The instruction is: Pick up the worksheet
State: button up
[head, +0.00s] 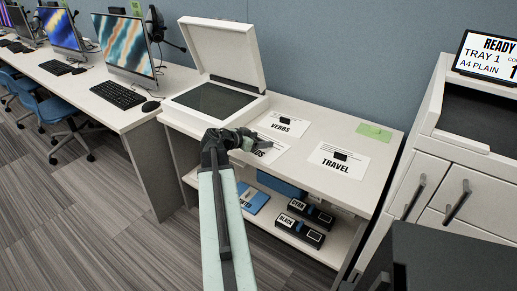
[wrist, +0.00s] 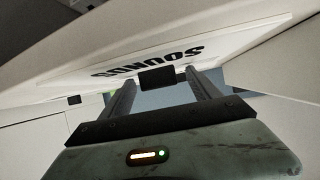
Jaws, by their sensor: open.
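Three white worksheets with black tabs lie on the white counter (head: 320,125): VERBS (head: 292,133), TRAVEL (head: 338,163) and one partly hidden by my gripper (head: 258,139), its visible letters ending in "DS" (head: 272,157). In the wrist view that worksheet reads SOUNDS (wrist: 110,69), upside down. My gripper is open at the SOUNDS worksheet. In the wrist view its two fingers stand on either side of the black tab (wrist: 157,77). I cannot tell whether they touch it.
An open scanner (head: 215,98) stands left of the sheets. A green note (head: 374,131) lies at the back right. Toner boxes (head: 300,230) sit on the shelf below. A printer (head: 470,140) stands at the right, a computer desk (head: 120,115) at the left.

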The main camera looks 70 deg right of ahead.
aim_at(259, 139)
jog(key=c, duration=1.4)
notch_tip(259, 139, up, 10)
jog(key=p, duration=1)
jog(key=shift+c, duration=0.2)
